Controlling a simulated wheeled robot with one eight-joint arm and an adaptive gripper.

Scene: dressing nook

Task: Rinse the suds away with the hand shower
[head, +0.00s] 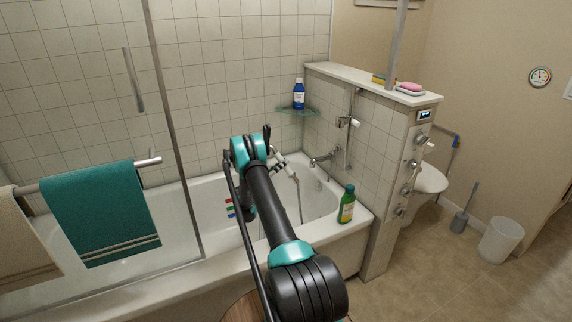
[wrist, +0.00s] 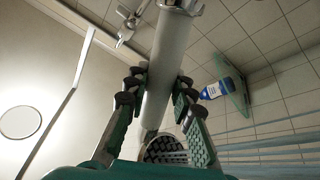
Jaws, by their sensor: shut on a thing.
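My gripper (head: 278,166) is over the bathtub (head: 325,204), its fingers shut around the white handle of the hand shower (wrist: 170,55). The wrist view shows the fingers (wrist: 158,95) on both sides of the handle. The dark round spray face (wrist: 165,149) is partly hidden behind the gripper. Pale straight streaks, apparently water, run from it to the right. In the head view, the hose (head: 299,202) hangs down into the tub. I cannot make out any suds; my arm hides part of the tub.
A green bottle (head: 347,204) stands on the tub's near right rim. A blue bottle (head: 299,94) stands on a glass corner shelf (head: 297,111). A glass screen with a teal towel (head: 102,212) is at left. A tiled half wall (head: 376,150) bounds the right.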

